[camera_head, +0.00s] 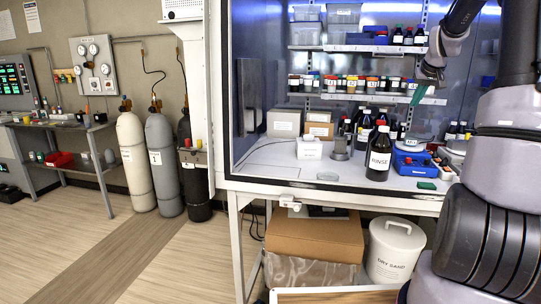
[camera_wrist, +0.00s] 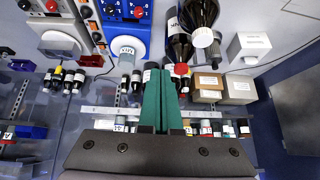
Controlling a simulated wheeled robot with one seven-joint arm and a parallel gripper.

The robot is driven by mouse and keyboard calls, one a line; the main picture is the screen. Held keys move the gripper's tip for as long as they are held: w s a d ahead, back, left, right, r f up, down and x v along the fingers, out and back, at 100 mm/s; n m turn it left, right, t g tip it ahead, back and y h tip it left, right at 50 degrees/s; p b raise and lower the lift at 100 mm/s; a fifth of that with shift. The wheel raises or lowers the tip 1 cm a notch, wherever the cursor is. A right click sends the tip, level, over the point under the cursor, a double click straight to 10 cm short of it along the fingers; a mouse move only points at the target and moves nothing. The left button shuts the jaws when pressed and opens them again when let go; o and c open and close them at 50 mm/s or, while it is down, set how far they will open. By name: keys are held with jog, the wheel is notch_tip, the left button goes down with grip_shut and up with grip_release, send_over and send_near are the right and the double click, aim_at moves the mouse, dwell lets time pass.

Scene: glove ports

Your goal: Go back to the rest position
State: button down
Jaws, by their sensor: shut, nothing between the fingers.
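My gripper (camera_head: 417,96) is at the right of the head view, inside the open front of the cabinet. Its green fingers point down, in front of the shelves and above the bench surface. In the wrist view the two green fingers of my gripper (camera_wrist: 158,72) lie side by side, shut with nothing between them. My grey arm takes up the right edge of the head view and hides part of the cabinet there.
A dark bottle labelled RINSE (camera_head: 379,154) stands near the cabinet's front edge, below and left of my gripper. A blue device (camera_head: 411,162) is to its right. Bottles fill the shelf (camera_head: 350,97) behind. A white bin (camera_head: 393,252) stands below.

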jog(key=s+a+r, duration=0.4)
jog(key=s+a, duration=0.3)
jog(key=a, duration=0.1)
jog(key=s+a+r, duration=0.4)
jog(key=s+a, duration=0.4)
jog(key=s+a+f+m+y, duration=0.1)
jog(key=s+a, duration=0.4)
jog(key=s, duration=0.6)
jog(key=s+a+f+m+y, duration=0.1)
jog(key=s+a, duration=0.4)
jog(key=s, duration=0.5)
jog(key=shift+s+a+f+y, duration=0.4)
jog(key=shift+f+y, duration=0.1)
jog(key=shift+f, duration=0.25)
